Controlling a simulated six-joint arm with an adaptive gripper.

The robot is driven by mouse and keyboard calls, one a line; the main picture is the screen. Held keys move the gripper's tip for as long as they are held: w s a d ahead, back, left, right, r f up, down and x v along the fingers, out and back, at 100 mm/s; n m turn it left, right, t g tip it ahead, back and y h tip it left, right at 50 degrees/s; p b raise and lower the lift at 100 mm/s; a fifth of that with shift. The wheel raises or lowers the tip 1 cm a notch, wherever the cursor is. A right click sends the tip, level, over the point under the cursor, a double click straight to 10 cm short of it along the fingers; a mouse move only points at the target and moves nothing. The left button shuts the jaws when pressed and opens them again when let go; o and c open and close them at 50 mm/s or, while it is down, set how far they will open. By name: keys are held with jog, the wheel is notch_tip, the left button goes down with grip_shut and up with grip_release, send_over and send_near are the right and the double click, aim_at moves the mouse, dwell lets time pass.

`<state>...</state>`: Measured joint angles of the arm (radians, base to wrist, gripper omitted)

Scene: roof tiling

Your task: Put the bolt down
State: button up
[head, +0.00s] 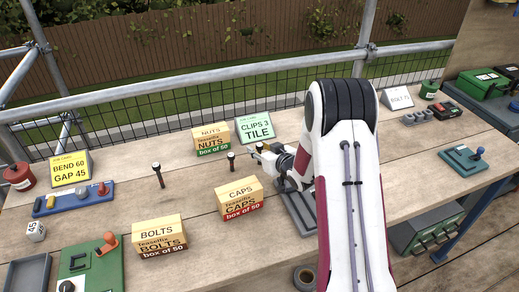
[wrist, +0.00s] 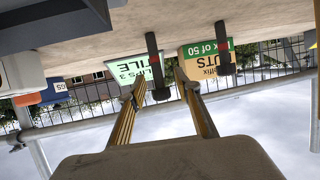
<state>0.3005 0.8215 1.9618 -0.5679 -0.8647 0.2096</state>
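A dark bolt (wrist: 153,58) stands upright on the bench, head up, with a red mark on its shaft. In the upside-down wrist view it appears between the two fingers of my gripper (wrist: 160,80), with a gap on each side. The fingers are open and do not visibly touch it. In the head view my gripper (head: 262,154) is low over the bench beside this bolt (head: 259,147), which it partly hides. A second upright bolt (head: 230,160) stands to its left, also seen in the wrist view (wrist: 223,55). A third bolt (head: 157,175) stands farther left.
The nuts box (head: 211,139) and green clips card (head: 255,127) stand behind the bolts. The caps box (head: 240,198) and bolts box (head: 159,235) are in front. A grey tray (head: 300,209) lies beside my arm. Bare planks lie between the bolts.

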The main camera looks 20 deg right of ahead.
jog(key=shift+s+r, duration=0.1)
jog(key=v, duration=1.2)
dwell(0.4)
